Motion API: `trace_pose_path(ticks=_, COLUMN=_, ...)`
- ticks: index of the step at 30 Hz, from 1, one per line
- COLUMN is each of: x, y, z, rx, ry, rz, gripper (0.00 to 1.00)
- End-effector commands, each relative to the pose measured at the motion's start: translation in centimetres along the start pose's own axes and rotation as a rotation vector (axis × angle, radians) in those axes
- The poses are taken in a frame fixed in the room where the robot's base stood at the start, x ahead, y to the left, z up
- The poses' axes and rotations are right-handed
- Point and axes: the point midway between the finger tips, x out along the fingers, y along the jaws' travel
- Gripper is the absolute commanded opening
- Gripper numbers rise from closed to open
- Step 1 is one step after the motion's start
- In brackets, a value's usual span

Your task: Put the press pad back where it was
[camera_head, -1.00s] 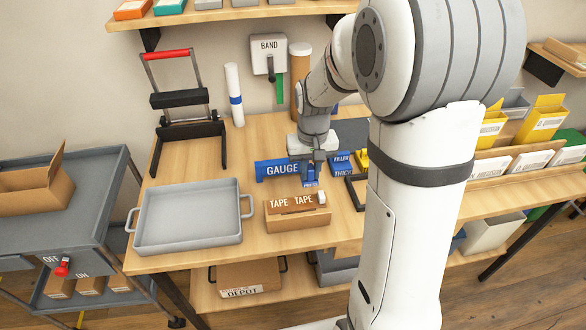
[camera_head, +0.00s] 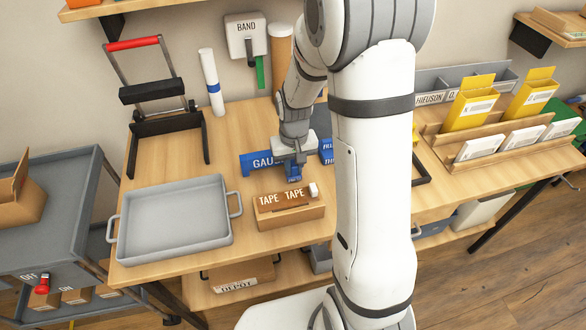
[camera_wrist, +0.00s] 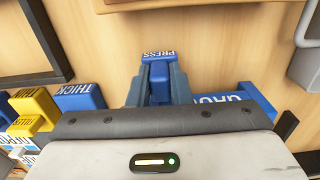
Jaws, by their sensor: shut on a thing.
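The press pad is a blue block with a white PRESS label. In the wrist view the press pad (camera_wrist: 159,56) sits between my two fingers, label outward. My gripper (camera_head: 293,168) is shut on it and points down over the table, in front of the blue GAUGE block (camera_head: 260,161). In the head view the press pad (camera_head: 294,176) shows small and blue below the fingers, just behind the tape box (camera_head: 291,214). I cannot tell whether it touches the table. In the wrist view the GAUGE block (camera_wrist: 254,98) is at the right and the blue THICK block (camera_wrist: 80,97) at the left.
A grey tray (camera_head: 172,239) lies left of the tape box. A black frame (camera_wrist: 30,40) lies on the table, left in the wrist view. A rack of boxes (camera_head: 490,148) is at the right. My arm hides part of the table.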

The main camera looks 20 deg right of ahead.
Motion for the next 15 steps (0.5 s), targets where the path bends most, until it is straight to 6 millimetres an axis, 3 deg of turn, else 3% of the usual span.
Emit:
trace_pose_path(ticks=3, x=1.29, y=-0.05, z=0.05, rx=-0.001, ry=-0.001, rz=0.000, gripper=0.02)
trace_pose_path(ticks=13, x=1.69, y=-0.11, z=-0.01, rx=-0.002, ry=0.001, rz=0.000, gripper=0.02)
trace_pose_path(ticks=14, x=1.60, y=-0.11, z=0.00, rx=-0.002, ry=0.001, rz=0.000, gripper=0.20)
trace_pose_path(ticks=15, x=1.54, y=-0.11, z=0.00, rx=-0.002, ry=0.001, rz=0.000, gripper=0.23)
